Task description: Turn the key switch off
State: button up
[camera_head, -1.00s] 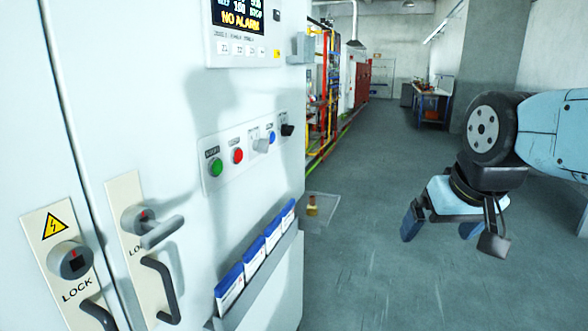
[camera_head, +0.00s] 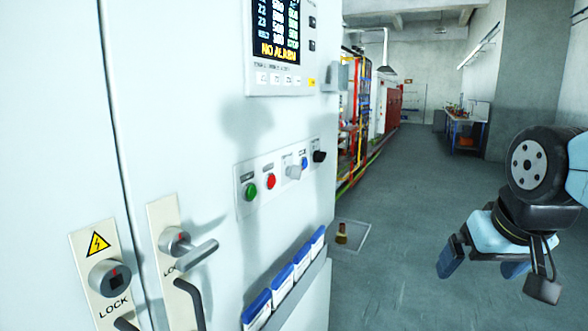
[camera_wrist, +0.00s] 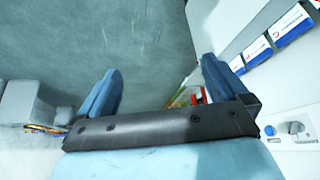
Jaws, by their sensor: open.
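A button strip (camera_head: 270,178) is on the white cabinet front. It carries a green button (camera_head: 251,191), a red button (camera_head: 271,181), a grey protruding switch (camera_head: 293,171), a blue button (camera_head: 304,162) and a black knob (camera_head: 319,156). I cannot tell for sure which is the key switch; the labels are too small to read. In the wrist view, part of the strip shows at the lower right, with a grey switch (camera_wrist: 294,128). My gripper (camera_head: 483,266) is open and empty, pointing down, right of the cabinet and apart from it.
The cabinet has two lock handles (camera_head: 190,245) at the left and a display (camera_head: 277,35) above the strip. A rack of blue-white booklets (camera_head: 290,285) juts out below the strip. The floor (camera_head: 400,240) between cabinet and gripper is clear, apart from a small floor plate (camera_head: 345,235).

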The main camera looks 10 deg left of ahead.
aim_at(294, 172)
jog(key=u, duration=0.85)
jog(key=k, duration=1.1)
jog(key=z, duration=0.75)
jog(key=i, duration=1)
jog(key=z, duration=0.05)
